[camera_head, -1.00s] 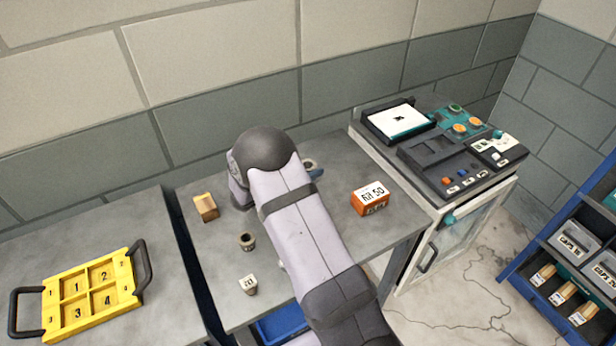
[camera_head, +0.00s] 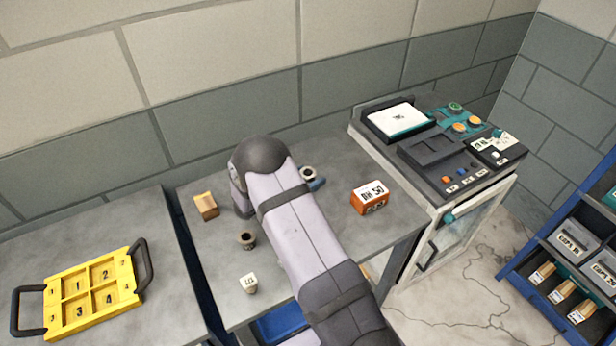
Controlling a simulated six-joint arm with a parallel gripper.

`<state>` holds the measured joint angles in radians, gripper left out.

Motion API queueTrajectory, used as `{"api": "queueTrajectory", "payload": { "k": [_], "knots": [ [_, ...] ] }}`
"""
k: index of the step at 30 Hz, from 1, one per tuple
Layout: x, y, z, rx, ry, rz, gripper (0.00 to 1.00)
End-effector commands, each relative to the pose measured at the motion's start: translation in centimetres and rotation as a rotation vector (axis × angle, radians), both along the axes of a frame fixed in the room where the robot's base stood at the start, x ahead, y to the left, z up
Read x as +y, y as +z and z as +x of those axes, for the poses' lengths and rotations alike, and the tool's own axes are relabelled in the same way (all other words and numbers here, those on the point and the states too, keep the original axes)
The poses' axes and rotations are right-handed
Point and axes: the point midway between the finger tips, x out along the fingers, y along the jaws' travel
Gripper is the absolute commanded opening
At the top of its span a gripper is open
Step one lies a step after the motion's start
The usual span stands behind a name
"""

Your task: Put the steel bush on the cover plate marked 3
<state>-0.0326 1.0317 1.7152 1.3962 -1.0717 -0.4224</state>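A yellow tray (camera_head: 45,310) with black handles lies on the left table; its pockets hold plates marked 1 to 4. The plate marked 3 (camera_head: 75,312) is at the lower left of the tray, with nothing on it. A hollow grey-brown bush (camera_head: 246,240) stands upright on the middle table. I cannot tell which is the steel bush. My arm crosses the middle table; its fingers are hidden behind the links.
A wooden block (camera_head: 206,206), a small white-topped labelled piece (camera_head: 249,283) and an orange labelled box (camera_head: 370,197) stand on the middle table. A blue bin (camera_head: 280,326) sits below its front edge. A machine cabinet (camera_head: 440,160) is at right, beside a blue rack (camera_head: 560,262). A gap separates the two tables.

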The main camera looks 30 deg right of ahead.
Motion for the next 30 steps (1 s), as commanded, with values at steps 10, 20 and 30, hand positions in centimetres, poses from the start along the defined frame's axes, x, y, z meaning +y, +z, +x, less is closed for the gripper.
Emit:
{"api": "queueTrajectory", "payload": {
  "k": [10,20,30],
  "knots": [
    [0.4,0.4,-0.1,-0.002,0.001,0.0,0.55],
    [2.6,3.1,-1.0,-0.006,0.0,0.0,0.55],
    [2.6,7.4,-1.0,-0.003,0.0,0.0,0.55]
  ]
}}
